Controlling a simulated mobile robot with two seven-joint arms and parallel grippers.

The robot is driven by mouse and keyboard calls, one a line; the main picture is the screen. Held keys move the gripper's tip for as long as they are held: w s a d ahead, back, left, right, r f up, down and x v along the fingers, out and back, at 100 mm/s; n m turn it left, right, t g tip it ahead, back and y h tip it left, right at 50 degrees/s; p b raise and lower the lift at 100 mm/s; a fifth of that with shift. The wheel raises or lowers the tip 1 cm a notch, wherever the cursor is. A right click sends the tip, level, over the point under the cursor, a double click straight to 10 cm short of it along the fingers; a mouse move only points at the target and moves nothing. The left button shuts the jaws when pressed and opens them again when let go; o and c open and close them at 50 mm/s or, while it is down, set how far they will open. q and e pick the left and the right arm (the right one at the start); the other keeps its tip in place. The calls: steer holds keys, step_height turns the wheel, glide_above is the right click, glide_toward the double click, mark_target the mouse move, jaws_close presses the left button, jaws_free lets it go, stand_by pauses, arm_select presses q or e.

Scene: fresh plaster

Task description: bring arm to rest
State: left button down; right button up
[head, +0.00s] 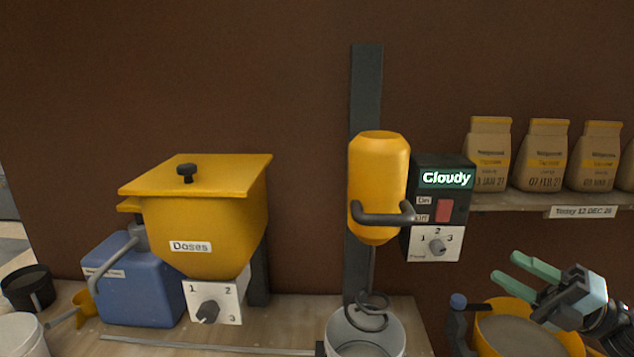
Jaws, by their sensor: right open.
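My right gripper (521,271) is at the lower right of the head view, with its two pale green fingers apart and nothing between them. It is above a yellow bucket (566,338) of greyish material, clear of the shelf. Its arm comes in from the right edge. My left gripper does not show in this view.
A yellow mixer (378,180) on a dark post stands over a grey bucket (340,325). A control box (457,200) reads "Cloudy". A yellow dose hopper (215,228) and blue container (140,290) stand left. Paper bags (543,157) line the right shelf (508,203).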

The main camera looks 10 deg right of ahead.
steer(key=s+a+f+m+t+h+p, duration=0.1)
steer(key=s+a+f+m+h, duration=0.25)
steer(key=f+m+h, duration=0.65)
steer(key=s+a+f+m+t+h, duration=0.2)
steer(key=a+f+m+h, duration=0.2)
steer(key=f+m, duration=1)
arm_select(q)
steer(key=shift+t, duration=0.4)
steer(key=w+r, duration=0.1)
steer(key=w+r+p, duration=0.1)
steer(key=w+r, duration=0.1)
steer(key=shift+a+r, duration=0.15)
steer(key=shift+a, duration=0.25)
arm_select(e)
steer(key=s+a+f+m+g, duration=0.2)
steer(key=s+a+f+g, duration=0.2)
steer(key=s+a+f, duration=0.3)
steer(key=s+a+f+m+g, duration=0.2)
steer(key=s+a+f+g, duration=0.3)
steer(key=s+a+f, duration=0.3)
steer(key=s+f, duration=0.4)
steer(key=shift+s+f, duration=0.15)
steer(key=shift+s, duration=0.15)
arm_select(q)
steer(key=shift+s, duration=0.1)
